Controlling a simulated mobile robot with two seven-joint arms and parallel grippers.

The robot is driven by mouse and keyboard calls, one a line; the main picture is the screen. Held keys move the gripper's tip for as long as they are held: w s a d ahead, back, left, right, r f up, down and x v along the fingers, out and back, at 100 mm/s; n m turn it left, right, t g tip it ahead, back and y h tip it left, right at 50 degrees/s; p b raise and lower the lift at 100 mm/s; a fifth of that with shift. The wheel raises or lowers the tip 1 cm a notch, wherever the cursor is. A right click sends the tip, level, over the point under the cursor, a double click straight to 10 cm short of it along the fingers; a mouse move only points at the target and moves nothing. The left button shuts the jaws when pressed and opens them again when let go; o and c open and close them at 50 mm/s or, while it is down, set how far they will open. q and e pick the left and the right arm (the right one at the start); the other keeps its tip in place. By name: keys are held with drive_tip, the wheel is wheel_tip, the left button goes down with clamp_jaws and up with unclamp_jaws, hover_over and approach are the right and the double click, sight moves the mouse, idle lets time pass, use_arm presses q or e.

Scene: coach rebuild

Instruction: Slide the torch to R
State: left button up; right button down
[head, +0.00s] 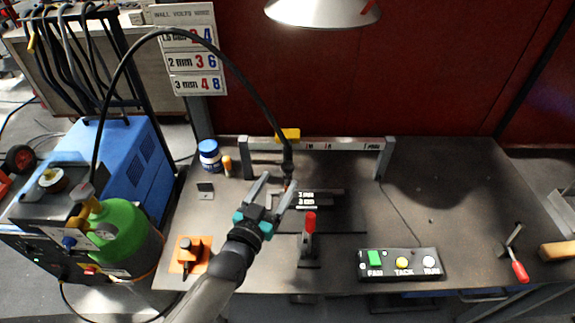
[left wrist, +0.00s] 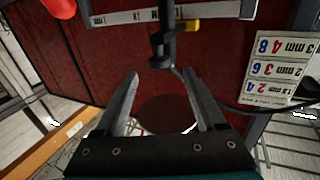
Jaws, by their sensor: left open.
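The black torch (head: 288,160) hangs with its cable at the rail (head: 345,144), below a yellow block (head: 287,135) near the rail's left end. The rail has small red and dark marks, too small to read for sure. My left gripper (head: 278,183) is open, its fingers reaching toward the torch from the front. In the left wrist view the torch (left wrist: 163,45) shows just beyond the gap between the open fingertips (left wrist: 160,76), apparently not gripped. The yellow block (left wrist: 190,25) shows beside it. My right gripper is in neither view.
A red-handled clamp (head: 309,225) stands close right of my left gripper, by a dark plate (head: 345,217). A button box (head: 400,264) lies at the front right. A blue-and-white jar (head: 209,156) and an orange stand (head: 190,255) are left. The bench's right part is largely clear.

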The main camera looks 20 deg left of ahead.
sight(285, 171)
use_arm(q)
drive_tip(key=w, duration=0.6)
drive_tip(key=shift+w+d, duration=0.3)
drive_tip(key=shift+d, duration=0.1)
drive_tip(key=shift+c, duration=0.4)
clamp_jaws()
idle(0.7)
